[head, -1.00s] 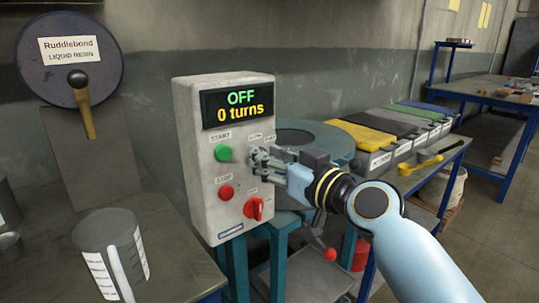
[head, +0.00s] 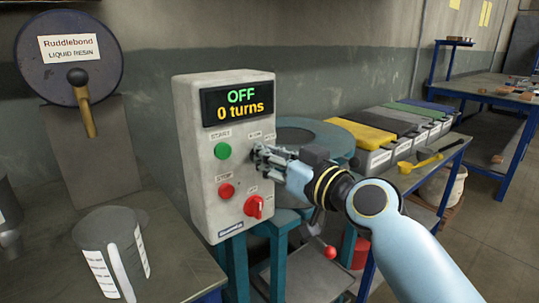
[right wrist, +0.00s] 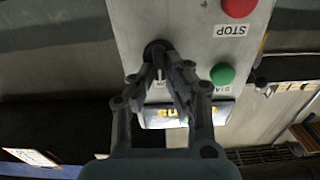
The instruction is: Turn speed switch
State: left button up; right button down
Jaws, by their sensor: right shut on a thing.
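The grey control box (head: 205,195) stands upright, its display (head: 238,104) reading "OFF" and "0 turns". My right gripper (head: 258,154) is at the upper right of its front face, beside the green button (head: 222,151). In the right wrist view the gripper (right wrist: 160,62) is shut on a dark round switch knob (right wrist: 154,47) on the panel. A red button (head: 226,191) and a red rotary knob (head: 254,206) sit lower on the box. My left gripper is not in view.
A round turntable (head: 318,136) on a blue stand is behind my right gripper. Colored bins (head: 375,158) line the bench at right. A resin drum (head: 66,62) with a tap and a measuring jug (head: 112,250) are at left.

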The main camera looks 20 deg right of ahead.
jog(key=m, duration=0.4)
jog(key=m+p, duration=0.1)
jog(key=m, duration=0.2)
jog(key=d+m, duration=0.1)
jog(key=m, duration=0.3)
jog(key=shift+w+f+m+p, duration=0.15)
jog(key=shift+f+m+p, duration=0.15)
jog(key=shift+p, duration=0.1)
dwell(0.4)
jog(key=c, duration=1.4)
grip_release()
jog(key=shift+o, duration=0.2)
jog(key=v, duration=1.2)
